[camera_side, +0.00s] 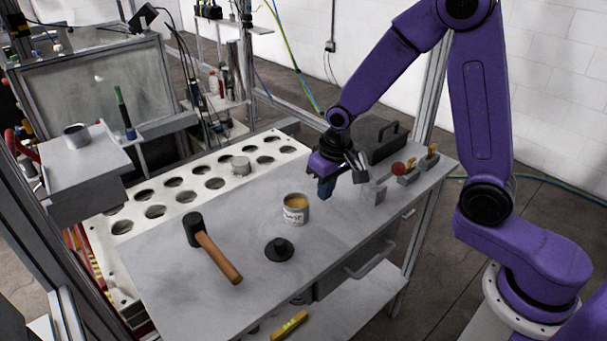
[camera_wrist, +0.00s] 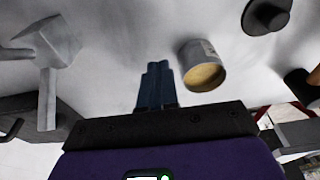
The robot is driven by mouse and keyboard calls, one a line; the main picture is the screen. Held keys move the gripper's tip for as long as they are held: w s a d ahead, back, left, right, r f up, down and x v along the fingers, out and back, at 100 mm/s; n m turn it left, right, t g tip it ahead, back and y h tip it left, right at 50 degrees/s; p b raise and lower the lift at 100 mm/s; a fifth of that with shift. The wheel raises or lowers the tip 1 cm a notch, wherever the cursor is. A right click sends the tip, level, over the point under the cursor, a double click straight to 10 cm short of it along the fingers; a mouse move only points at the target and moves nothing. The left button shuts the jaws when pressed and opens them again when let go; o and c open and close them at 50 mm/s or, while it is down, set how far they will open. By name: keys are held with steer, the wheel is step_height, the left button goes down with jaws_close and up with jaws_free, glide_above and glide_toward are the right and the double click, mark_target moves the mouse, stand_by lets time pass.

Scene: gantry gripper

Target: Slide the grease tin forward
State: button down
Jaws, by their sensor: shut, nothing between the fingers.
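The grease tin (camera_side: 296,209) is a small open can with a pale label and tan grease inside. It stands upright on the grey workbench (camera_side: 345,235), near its middle. My gripper (camera_side: 326,188) is to the right of the tin in the side view, low over the bench, with its blue fingers together and empty. In the wrist view the shut fingers (camera_wrist: 157,85) are just left of the tin (camera_wrist: 204,66), with a small gap between them. I cannot tell whether the fingertips touch the bench.
A mallet (camera_side: 212,246) and a black knobbed disc (camera_side: 279,249) lie left of the tin. A white panel with holes (camera_side: 180,195) borders the far side.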

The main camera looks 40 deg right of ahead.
step_height(320, 180, up, 17)
steer(key=s, duration=0.3)
steer(key=f+n, duration=0.2)
steer(key=f, duration=0.3)
steer(key=s+a+f+n, duration=0.1)
steer(key=f, duration=0.4)
steer(key=s+f+n+y, duration=0.1)
steer(key=f+n, duration=0.1)
steer(key=f, duration=0.4)
steer(key=shift+s+a+n, duration=0.2)
steer(key=shift+a+n, duration=0.1)
steer(key=shift+a, duration=0.1)
glide_toward(285, 202)
steer(key=f, duration=0.1)
steer(key=w+f, duration=0.1)
steer(key=f, duration=0.1)
steer(key=a+f, duration=0.1)
steer(key=f, duration=0.1)
steer(key=shift+w+a, duration=0.15)
steer(key=shift+f, duration=0.85)
